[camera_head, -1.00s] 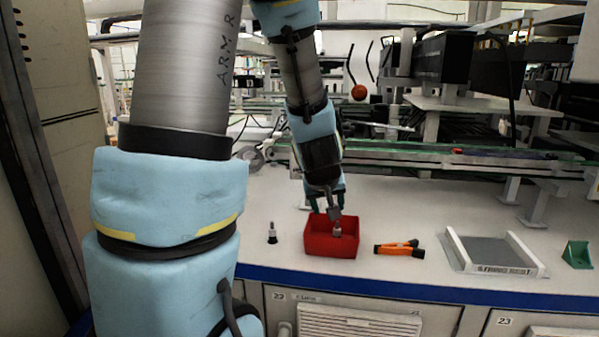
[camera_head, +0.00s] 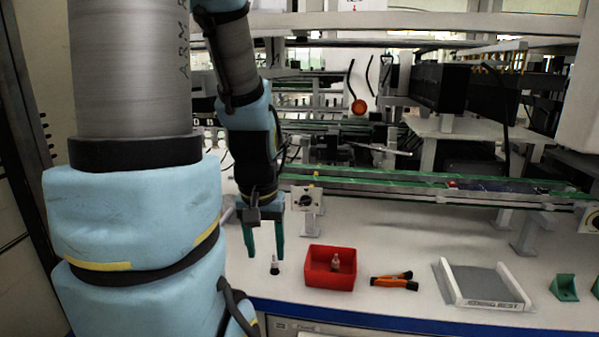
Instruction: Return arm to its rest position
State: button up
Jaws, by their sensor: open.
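My arm comes down from the top left. My gripper (camera_head: 263,254) hangs fingers down over the white bench, left of the red bin. Its two green fingers are apart with nothing seen between them. The red bin (camera_head: 318,277) stands on the bench and holds a small bottle-like object (camera_head: 336,262).
Orange-and-black pliers (camera_head: 396,282) lie right of the bin. A grey tray with white sides (camera_head: 486,285) and a green bracket (camera_head: 563,287) are further right. A green-edged rail (camera_head: 400,178) runs behind. The bench (camera_head: 400,240) behind the pliers is clear.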

notch_tip(320, 180, up, 18)
jog(key=p, duration=1.5)
jog(key=shift+f, duration=0.15)
